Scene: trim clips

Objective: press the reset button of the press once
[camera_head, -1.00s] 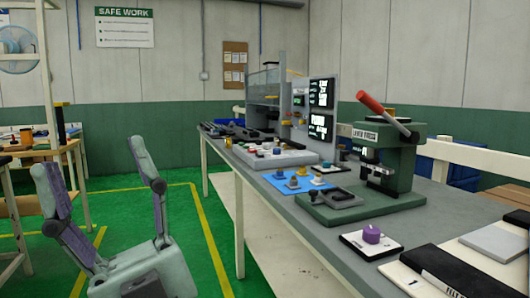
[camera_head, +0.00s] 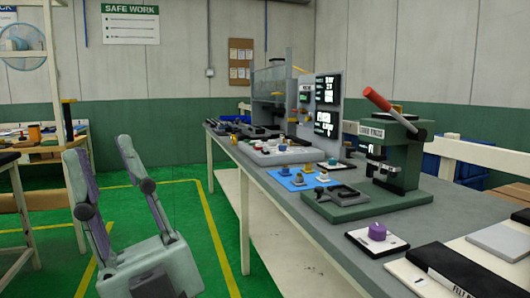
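A green lever press (camera_head: 394,155) with a red-tipped lever stands on the right part of the grey bench. My gripper (camera_head: 100,148) is at the lower left, over the green floor and left of the bench. Its two fingers point up and stand apart, with nothing between them. It is well away from the press and the purple button.
The bench (camera_head: 300,215) also carries a blue mat (camera_head: 283,181) with small knobs, a dark-green base with a grey tray (camera_head: 335,191), and a black box (camera_head: 455,268) at the near right. Dark display panels (camera_head: 326,105) stand behind. Floor left of the bench is open.

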